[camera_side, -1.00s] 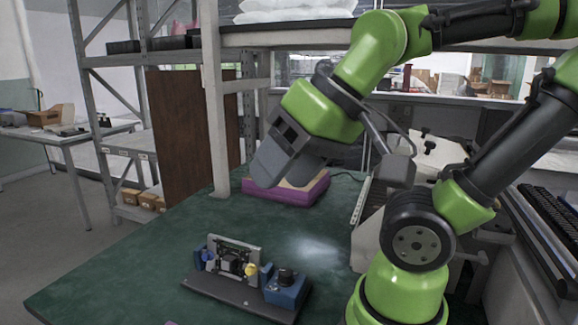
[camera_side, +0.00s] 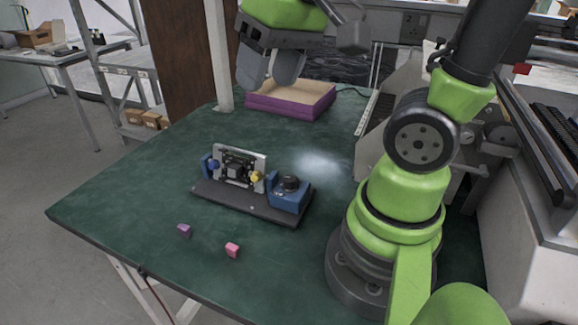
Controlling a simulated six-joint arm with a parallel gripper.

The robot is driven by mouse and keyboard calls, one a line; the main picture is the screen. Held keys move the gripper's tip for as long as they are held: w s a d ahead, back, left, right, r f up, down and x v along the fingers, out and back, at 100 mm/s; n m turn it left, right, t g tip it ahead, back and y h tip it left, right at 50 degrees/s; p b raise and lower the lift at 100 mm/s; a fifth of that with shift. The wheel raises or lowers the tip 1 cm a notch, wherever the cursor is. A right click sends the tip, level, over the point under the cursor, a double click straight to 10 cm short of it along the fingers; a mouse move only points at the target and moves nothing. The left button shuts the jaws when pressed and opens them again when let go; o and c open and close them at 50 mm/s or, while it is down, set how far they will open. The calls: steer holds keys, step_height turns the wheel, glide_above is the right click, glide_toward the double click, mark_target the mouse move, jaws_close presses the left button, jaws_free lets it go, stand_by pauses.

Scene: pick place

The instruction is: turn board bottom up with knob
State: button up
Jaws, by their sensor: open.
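The board (camera_side: 239,167) is a grey plate with dark parts on its face. It stands upright in a fixture on a dark base (camera_side: 240,204), between blue holders. A yellow knob (camera_side: 256,177) is at the board's right side, and a blue knob (camera_side: 213,165) is at its left. A blue block with a black round top (camera_side: 289,187) stands at the right end of the base. My gripper (camera_side: 268,85) is open and empty, well above and behind the fixture, with its fingers pointing down near the purple tray.
A purple tray (camera_side: 291,112) with a tan inside lies at the back of the green table (camera_side: 130,205). A purple cube (camera_side: 184,230) and a pink cube (camera_side: 232,250) lie in front of the fixture. A shelf post (camera_side: 220,60) stands behind. The table's left part is clear.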

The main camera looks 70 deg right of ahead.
steer(key=w+d+f+g, duration=0.4)
steer(key=d+f, duration=0.1)
steer(key=f, duration=0.1)
steer(key=g, duration=0.4)
glide_toward(290, 177)
steer(key=shift+s+f+n, duration=0.1)
steer(key=shift+f+n, duration=0.05)
steer(key=shift+n, duration=0.25)
steer(key=x, duration=0.9)
steer(key=shift+a, duration=0.1)
steer(key=shift+c, duration=0.3)
steer(key=c, duration=0.9)
